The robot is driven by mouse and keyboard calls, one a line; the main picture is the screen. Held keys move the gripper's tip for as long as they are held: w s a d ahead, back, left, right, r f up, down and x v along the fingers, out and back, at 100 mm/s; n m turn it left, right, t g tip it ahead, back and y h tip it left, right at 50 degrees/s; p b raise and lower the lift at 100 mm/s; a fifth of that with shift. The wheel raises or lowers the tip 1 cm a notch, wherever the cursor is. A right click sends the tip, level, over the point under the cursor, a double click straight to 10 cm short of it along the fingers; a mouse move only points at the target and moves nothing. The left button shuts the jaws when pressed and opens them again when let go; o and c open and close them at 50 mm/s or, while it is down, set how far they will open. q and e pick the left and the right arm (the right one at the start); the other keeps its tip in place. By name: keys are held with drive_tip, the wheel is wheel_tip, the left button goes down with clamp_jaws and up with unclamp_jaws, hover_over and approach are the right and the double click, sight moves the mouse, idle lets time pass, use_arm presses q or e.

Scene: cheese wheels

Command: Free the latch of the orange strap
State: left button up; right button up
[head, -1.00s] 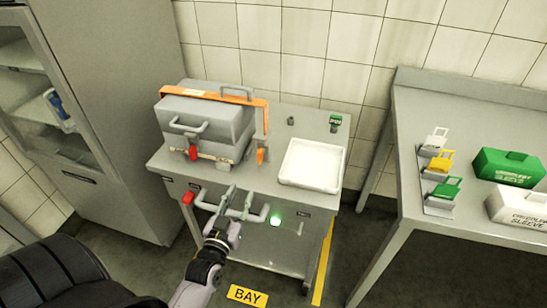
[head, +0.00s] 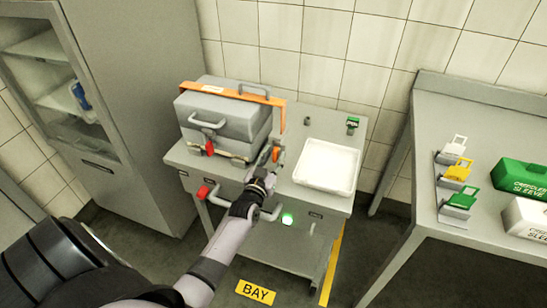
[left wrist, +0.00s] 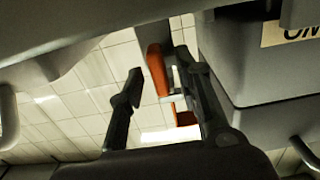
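The orange strap (head: 222,92) runs over the top of a grey lidded box (head: 228,122) on a grey cart. Its orange latch lever (head: 276,154) hangs at the box's right side, above the cart top. My left gripper (head: 264,158) is right beside the lever at the cart's front. In the left wrist view my left gripper (left wrist: 158,68) is open, with one dark finger on each side of the orange lever (left wrist: 157,72). I cannot tell whether the right-hand finger touches it. My right gripper is not in view.
A white tray (head: 327,165) lies on the cart's right half. A red-handled clasp (head: 210,148) is on the box front. Pipe handles and a green light (head: 287,219) are on the cart's front. A side table (head: 490,120) with coloured tags stands right, a cabinet (head: 130,90) left.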

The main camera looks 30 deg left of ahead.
use_arm(q)
drive_tip(key=shift+c, duration=0.4)
clamp_jaws()
